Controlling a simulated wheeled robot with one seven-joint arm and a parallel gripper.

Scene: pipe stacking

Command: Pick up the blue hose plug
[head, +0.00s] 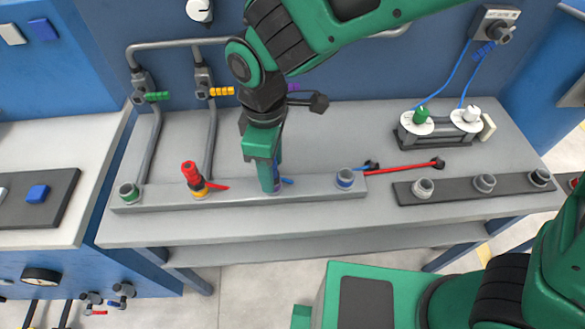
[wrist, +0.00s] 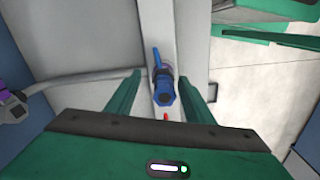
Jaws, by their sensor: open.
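The blue hose plug (wrist: 163,92) stands in the long grey rail (wrist: 165,20), seen from above in the wrist view with a thin blue piece sticking out toward the top. In the head view it is mostly hidden by my gripper; a bit of blue (head: 287,181) shows to the right of the fingers. My gripper (head: 268,182) points down over the rail. In the wrist view its open fingers (wrist: 163,80) are on either side of the plug, with a visible gap on both sides. I cannot tell how far down the fingers reach along the plug.
A red plug (head: 190,174) stands in the rail to the left. A green-ringed socket (head: 128,192) is at the rail's left end and a blue-ringed socket (head: 345,178) at its right. A red bar (head: 405,168) lies behind a dark rail (head: 455,192) with several sockets. Grey pipes (head: 155,140) rise behind.

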